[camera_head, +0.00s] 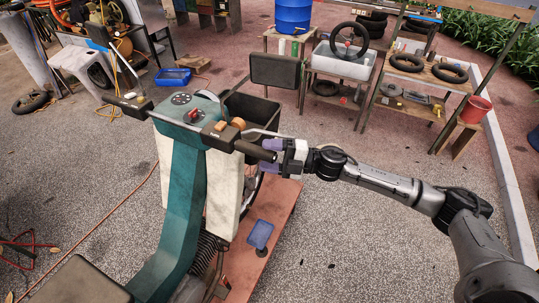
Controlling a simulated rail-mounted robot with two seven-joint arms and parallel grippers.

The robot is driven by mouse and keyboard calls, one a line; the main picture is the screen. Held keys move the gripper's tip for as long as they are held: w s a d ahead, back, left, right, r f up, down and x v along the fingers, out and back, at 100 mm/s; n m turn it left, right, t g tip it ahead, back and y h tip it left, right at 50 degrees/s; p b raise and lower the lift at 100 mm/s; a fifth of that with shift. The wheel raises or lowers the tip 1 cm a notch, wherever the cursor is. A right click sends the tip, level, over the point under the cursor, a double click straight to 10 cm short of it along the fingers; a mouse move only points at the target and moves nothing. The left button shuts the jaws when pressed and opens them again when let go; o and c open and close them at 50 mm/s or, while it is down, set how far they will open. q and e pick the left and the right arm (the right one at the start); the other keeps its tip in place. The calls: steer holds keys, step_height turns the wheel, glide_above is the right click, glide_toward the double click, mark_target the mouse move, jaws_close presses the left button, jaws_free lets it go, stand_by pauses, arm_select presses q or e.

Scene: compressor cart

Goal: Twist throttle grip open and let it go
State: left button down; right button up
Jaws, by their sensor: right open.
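A teal and white scooter (185,190) stands with its handlebar across the middle of the head view. The dark throttle grip (256,151) is at the right end of the handlebar. My right gripper (272,152) is at the outer end of this grip, its purple-tipped fingers open and close to the grip's end. Whether the fingers touch the grip I cannot tell. My left gripper is not in view.
A red-brown platform (265,255) lies under the scooter, with a blue pedal-like piece (260,235) on it. Behind stand wooden shelves with tires (407,62), a blue barrel (293,16) and a red bucket (475,110). The paved floor to the right is clear.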

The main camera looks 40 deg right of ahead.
steer(key=shift+s+d+f, duration=0.2)
steer(key=shift+s+d, duration=0.15)
steer(key=shift+s, duration=0.05)
steer(key=b+v, duration=0.2)
steer(key=v, duration=1)
steer(key=shift+s+d+b, duration=0.3)
steer(key=shift+b, duration=0.1)
steer(key=shift+r, duration=0.1)
stand_by(0.6)
